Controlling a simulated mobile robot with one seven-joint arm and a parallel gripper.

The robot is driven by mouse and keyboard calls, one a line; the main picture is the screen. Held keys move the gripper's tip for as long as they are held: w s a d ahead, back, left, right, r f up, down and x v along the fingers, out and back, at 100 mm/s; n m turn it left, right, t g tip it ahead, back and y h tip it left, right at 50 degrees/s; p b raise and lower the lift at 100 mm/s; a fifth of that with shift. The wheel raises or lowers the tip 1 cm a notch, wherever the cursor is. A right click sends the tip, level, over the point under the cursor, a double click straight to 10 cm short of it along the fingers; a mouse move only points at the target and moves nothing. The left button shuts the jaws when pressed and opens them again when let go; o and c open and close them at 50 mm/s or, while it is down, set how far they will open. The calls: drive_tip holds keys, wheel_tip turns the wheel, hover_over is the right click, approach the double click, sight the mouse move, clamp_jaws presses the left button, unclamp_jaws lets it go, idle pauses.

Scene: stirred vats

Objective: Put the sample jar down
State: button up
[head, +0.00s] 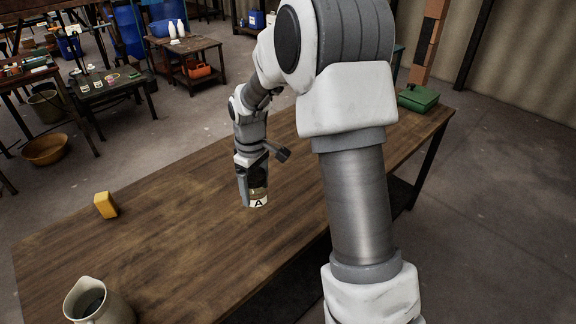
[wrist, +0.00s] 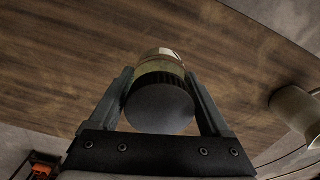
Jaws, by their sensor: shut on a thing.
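The sample jar (head: 259,198) has a pale label with a black "A" and a dark lid. My gripper (head: 252,186) points down over the wooden table and is shut on the jar. In the wrist view the jar (wrist: 161,104) sits between the two fingers of my gripper (wrist: 162,98), with its round grey lid toward the camera. The jar looks upright in the head view. I cannot tell whether its base touches the wooden table (head: 170,240) or is slightly above it.
A yellow block (head: 105,205) stands at the table's left. A cream jug (head: 97,303) with dark contents stands at the front left edge. A green box (head: 418,98) is at the far right end. The tabletop around the jar is clear.

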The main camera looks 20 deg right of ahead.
drive_tip(key=w+d+f+n, duration=0.1)
drive_tip(key=w+d+f, duration=0.1)
drive_tip(key=d+f, duration=0.1)
drive_tip(key=w+d+f+n+b, duration=0.1)
drive_tip(key=w+d+f+n, duration=0.1)
drive_tip(key=d+f, duration=0.1)
drive_tip(key=w+d+f+n+b, duration=0.1)
drive_tip(key=w+d+f+n, duration=0.1)
drive_tip(key=d, duration=0.3)
drive_tip(key=shift+w+d+f, duration=0.1)
drive_tip(key=shift+f, duration=0.5)
drive_tip(key=shift+d+f+b, duration=0.1)
drive_tip(key=shift+f+b, duration=0.35)
drive_tip(key=shift+f, duration=1.6)
